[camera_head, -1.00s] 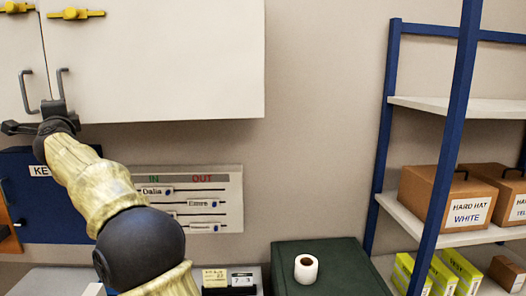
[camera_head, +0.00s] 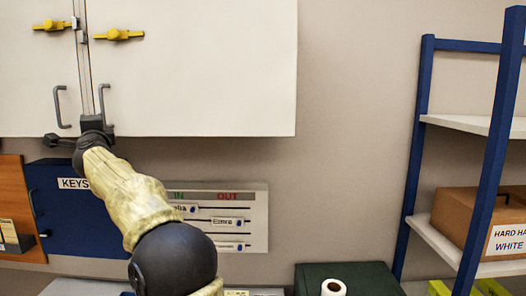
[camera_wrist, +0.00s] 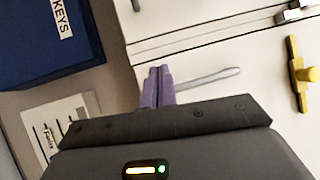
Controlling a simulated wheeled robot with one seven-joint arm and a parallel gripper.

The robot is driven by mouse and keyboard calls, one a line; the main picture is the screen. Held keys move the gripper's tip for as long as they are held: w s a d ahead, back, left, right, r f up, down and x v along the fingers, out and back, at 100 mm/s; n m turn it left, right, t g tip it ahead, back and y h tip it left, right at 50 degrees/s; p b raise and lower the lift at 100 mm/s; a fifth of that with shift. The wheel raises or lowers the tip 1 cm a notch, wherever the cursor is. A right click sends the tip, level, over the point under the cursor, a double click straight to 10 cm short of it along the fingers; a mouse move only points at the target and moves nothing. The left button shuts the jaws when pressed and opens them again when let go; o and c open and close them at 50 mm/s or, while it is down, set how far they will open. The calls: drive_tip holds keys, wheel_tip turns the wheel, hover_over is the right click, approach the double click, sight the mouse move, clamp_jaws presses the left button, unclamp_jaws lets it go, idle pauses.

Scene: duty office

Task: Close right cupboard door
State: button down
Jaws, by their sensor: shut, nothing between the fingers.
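The white cupboard hangs on the wall at the upper left of the head view. Its right door (camera_head: 205,70) stands near the left door (camera_head: 30,80), with a narrow vertical strip between them. Whether it is flush is unclear. The right door's grey handle (camera_head: 105,105) also shows in the wrist view (camera_wrist: 212,81). My gripper (camera_head: 95,120) is at the lower inner corner of the right door, just below that handle. In the wrist view its purple fingers (camera_wrist: 157,86) are shut and empty, beside the handle's near end; contact is unclear.
Yellow latches (camera_head: 118,35) sit on the doors above the handles. A blue KEYS box (camera_head: 55,215) and an IN/OUT board (camera_head: 255,215) are on the wall below. A blue-framed shelf (camera_head: 415,160) stands at right. The wall between cupboard and shelf is clear.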

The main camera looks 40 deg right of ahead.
drive_tip(key=s+a+f+b, duration=0.2)
drive_tip(key=s+a+b, duration=0.2)
drive_tip(key=s+a, duration=0.4)
drive_tip(key=shift+s+a+f, duration=0.15)
drive_tip(key=shift+s+a, duration=0.1)
drive_tip(key=shift+a, duration=0.8)
drive_tip(key=shift+w, duration=0.1)
drive_tip(key=shift+f, duration=0.1)
